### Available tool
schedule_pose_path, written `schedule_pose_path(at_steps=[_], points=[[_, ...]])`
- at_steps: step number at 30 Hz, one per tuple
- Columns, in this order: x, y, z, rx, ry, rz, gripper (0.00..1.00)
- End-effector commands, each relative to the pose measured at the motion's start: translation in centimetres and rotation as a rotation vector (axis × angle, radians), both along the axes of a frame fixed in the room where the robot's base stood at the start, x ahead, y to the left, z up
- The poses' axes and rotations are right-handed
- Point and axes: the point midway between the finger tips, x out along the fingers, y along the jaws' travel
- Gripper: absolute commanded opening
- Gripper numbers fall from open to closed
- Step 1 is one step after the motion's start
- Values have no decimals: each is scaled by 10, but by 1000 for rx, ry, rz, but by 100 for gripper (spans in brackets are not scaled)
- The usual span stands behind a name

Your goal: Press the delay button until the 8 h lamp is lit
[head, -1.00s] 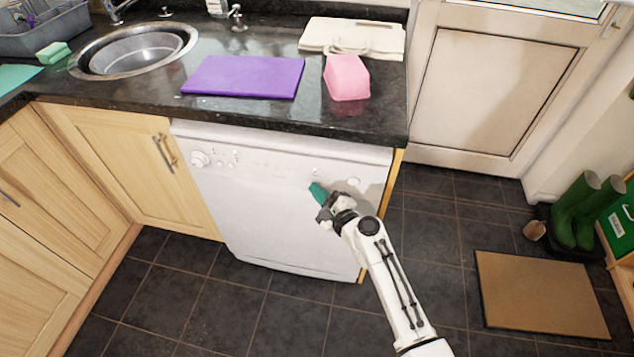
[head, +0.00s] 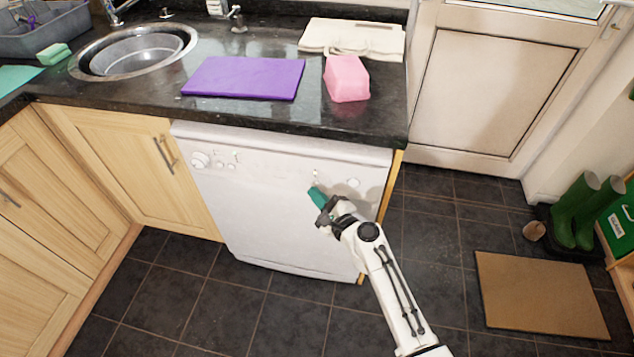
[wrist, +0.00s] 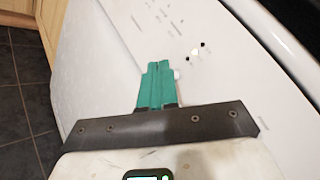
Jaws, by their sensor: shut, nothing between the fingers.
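The white dishwasher (head: 262,205) has its control panel along the top of its front, and it also fills much of the wrist view (wrist: 105,75). My gripper (head: 314,190) is shut and empty, its teal fingers pointing at the panel's right half. In the wrist view the fingertips (wrist: 158,66) are close beside a small pale button (wrist: 177,74), perhaps the delay button; I cannot tell if they touch the panel. Beyond it is a short row of small dots (wrist: 195,51), two dark and one pale, which may be lamps. Their labels and which is lit are unreadable.
A round knob (head: 199,160) is at the panel's left, and another round control (head: 353,183) is right of my gripper. The dark worktop (head: 300,118) overhangs the panel, with a purple board (head: 245,77) and pink block (head: 346,78) on it. The floor in front is clear.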

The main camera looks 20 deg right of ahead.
Motion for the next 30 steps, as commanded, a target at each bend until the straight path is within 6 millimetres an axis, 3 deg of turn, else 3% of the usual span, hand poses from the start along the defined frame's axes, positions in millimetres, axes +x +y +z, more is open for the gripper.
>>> schedule_pose_path(at_steps=[11, 30], points=[[-3, 3, 0, 0, 1, 1, 0], [-41, 30, 0, 0, 0, 0, 0]])
